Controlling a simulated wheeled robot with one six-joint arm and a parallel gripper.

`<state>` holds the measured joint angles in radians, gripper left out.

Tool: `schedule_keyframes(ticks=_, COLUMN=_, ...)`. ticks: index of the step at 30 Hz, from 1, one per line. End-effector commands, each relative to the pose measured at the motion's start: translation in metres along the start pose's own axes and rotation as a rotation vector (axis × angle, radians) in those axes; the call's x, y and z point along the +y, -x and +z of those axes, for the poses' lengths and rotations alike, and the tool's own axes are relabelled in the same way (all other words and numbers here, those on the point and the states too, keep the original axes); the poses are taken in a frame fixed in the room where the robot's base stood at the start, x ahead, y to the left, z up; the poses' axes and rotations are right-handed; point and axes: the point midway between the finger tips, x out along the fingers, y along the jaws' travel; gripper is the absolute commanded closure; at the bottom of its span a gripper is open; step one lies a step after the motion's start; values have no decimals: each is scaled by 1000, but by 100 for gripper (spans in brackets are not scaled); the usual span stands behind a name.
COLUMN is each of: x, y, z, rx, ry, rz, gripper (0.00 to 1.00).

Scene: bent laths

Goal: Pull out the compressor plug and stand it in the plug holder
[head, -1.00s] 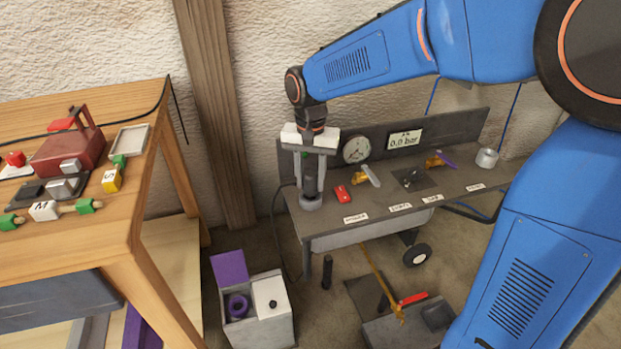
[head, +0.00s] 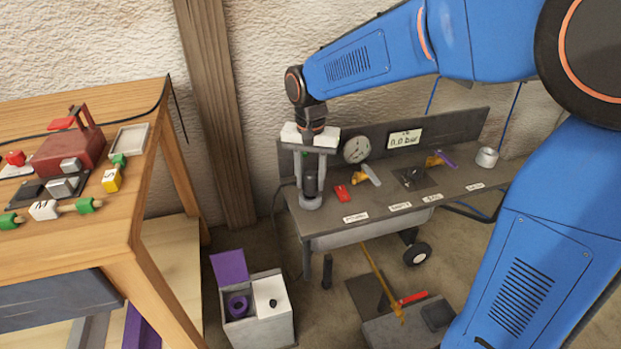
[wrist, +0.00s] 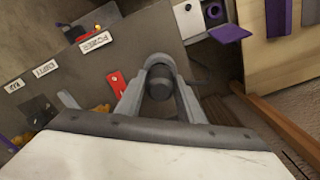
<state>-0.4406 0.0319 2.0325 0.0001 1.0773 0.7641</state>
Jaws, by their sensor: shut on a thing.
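The dark compressor plug (head: 311,185) stands upright at the left end of the grey compressor top. Its lower end is at a round grey socket (head: 310,203); I cannot tell whether it is fully seated. My gripper (head: 311,178) points straight down and is shut on the plug, with a finger on either side. In the wrist view the plug's round dark top (wrist: 160,82) sits between the fingers. A grey cup (head: 487,158) at the right end of the top may be the plug holder; it looks empty from here.
A red switch (head: 341,193) sits close right of the plug. A gauge (head: 357,149) and a 0.0 bar display (head: 404,138) are behind. Yellow and purple-handled valves lie further right. A wooden bench (head: 120,215) stands left, a white box (head: 262,312) below.

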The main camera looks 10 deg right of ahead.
Motion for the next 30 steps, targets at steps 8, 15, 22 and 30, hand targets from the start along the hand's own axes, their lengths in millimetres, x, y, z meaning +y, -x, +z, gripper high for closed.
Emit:
schedule_keyframes(ticks=8, x=0, y=-2, z=0, rx=0, ry=0, rz=0, gripper=100)
schedule_keyframes(ticks=15, x=0, y=-6, z=0, rx=0, ry=0, rz=0, gripper=100)
schedule_keyframes(ticks=22, x=0, y=-8, z=0, rx=0, ry=0, rz=0, gripper=100)
schedule_keyframes(ticks=30, x=0, y=-8, z=0, rx=0, ry=0, rz=0, gripper=100)
